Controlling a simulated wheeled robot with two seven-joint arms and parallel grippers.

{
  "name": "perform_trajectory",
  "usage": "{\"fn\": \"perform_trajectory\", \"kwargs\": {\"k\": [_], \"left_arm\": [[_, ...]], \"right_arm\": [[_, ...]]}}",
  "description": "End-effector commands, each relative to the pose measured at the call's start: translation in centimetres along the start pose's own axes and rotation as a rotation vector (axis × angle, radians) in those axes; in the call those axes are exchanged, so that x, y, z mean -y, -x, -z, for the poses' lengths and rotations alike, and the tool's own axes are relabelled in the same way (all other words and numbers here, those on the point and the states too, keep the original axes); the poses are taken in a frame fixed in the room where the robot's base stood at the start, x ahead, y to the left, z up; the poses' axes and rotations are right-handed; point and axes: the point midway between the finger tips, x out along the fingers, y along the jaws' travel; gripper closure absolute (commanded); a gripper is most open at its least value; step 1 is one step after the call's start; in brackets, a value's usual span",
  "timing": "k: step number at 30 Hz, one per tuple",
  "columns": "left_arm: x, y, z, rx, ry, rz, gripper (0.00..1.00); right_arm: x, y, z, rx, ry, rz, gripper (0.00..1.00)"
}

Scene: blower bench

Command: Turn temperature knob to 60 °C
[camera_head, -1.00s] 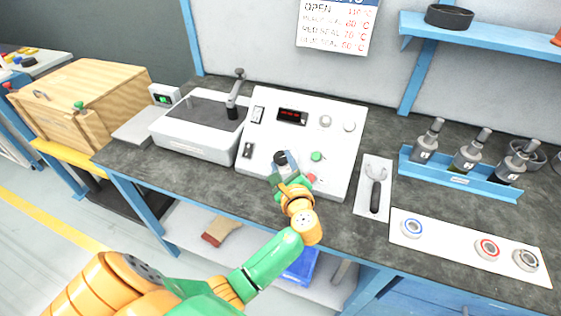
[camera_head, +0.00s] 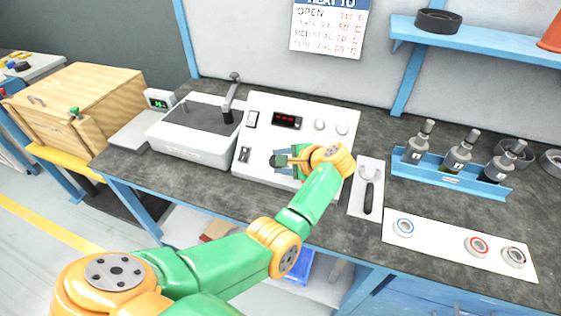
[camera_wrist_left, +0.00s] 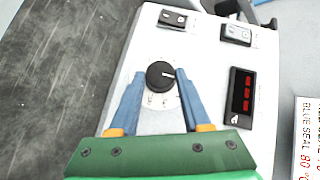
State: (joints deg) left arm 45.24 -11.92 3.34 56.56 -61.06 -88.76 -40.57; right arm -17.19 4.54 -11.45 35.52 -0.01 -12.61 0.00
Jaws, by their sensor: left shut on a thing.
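The black temperature knob (camera_wrist_left: 160,75) is on the white control panel (camera_wrist_left: 120,75), with a white pointer mark facing right in the left wrist view and a printed scale beside it. My left gripper (camera_wrist_left: 160,74) has its two blue fingers on either side of the knob, shut on it. In the head view my left gripper (camera_head: 281,160) reaches the panel from the right and mostly hides the knob. A red-digit display (camera_wrist_left: 243,92) is on the panel; its digits are too small to read surely. My right gripper is not in view.
Two rocker switches (camera_wrist_left: 236,33) sit near the panel's edge. A flat grey-topped unit (camera_head: 200,128) with an upright lever stands left of the panel. A tool on a white plate (camera_head: 368,190) lies close to its right. A wall chart (camera_head: 329,28) lists temperatures.

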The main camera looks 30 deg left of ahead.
Motion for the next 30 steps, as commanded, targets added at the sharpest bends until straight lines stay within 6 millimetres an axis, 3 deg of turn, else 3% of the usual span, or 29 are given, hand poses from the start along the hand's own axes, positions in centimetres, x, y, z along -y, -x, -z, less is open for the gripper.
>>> {"fn": "perform_trajectory", "kwargs": {"k": [15, 30], "left_arm": [[0.7, -0.3, 0.0, 0.027, 0.330, -0.331, 1.00], [0.8, -0.5, -0.2, 0.044, 0.503, -0.512, 1.00]], "right_arm": [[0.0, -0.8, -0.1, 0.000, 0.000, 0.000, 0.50], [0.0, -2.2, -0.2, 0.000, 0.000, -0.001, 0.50]]}}
